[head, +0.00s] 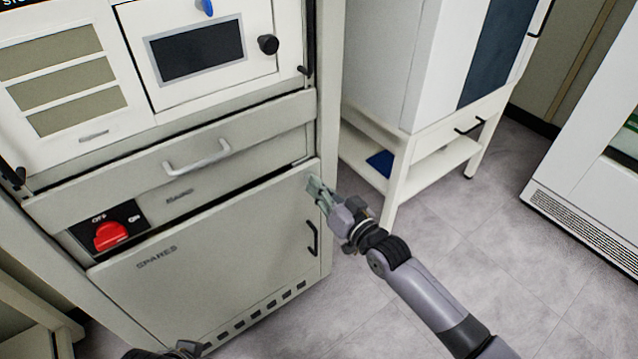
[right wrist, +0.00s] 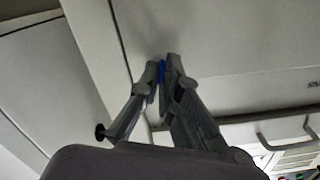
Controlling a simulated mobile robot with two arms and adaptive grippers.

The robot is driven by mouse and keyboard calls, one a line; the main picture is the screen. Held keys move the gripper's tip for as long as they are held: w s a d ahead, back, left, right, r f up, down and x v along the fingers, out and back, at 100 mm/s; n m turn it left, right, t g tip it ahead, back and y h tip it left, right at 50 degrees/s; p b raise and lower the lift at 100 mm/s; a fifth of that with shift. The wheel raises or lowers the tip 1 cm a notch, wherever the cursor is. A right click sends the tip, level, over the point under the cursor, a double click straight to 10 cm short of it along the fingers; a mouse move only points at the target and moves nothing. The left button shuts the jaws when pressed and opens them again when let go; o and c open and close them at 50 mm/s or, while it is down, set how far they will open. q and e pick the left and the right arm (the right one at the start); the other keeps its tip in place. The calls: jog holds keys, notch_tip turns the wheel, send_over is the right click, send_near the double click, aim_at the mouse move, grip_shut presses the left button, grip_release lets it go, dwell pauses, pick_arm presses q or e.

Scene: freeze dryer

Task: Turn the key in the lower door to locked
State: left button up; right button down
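The lower door (head: 225,255), marked SPARES, is a grey panel that looks shut, with a dark handle (head: 312,238) near its right edge. My right gripper (head: 316,187) is at the door's upper right corner. In the right wrist view its fingertips (right wrist: 163,68) are closed together on a thin blue key (right wrist: 162,72), close to the door face. The key is hidden by the gripper in the head view, and its angle is hard to tell.
Above the door are a drawer with a pale handle (head: 197,158) and a red rotary switch (head: 110,235). Another blue key (head: 206,7) is on the upper panel. A white stand (head: 428,165) is to the right of the cabinet. The floor at right is clear.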

jog(key=n+p, duration=0.1)
jog(key=n, duration=0.3)
jog(key=shift+p, duration=0.3)
dwell(0.4)
jog(key=c, duration=1.8)
grip_release()
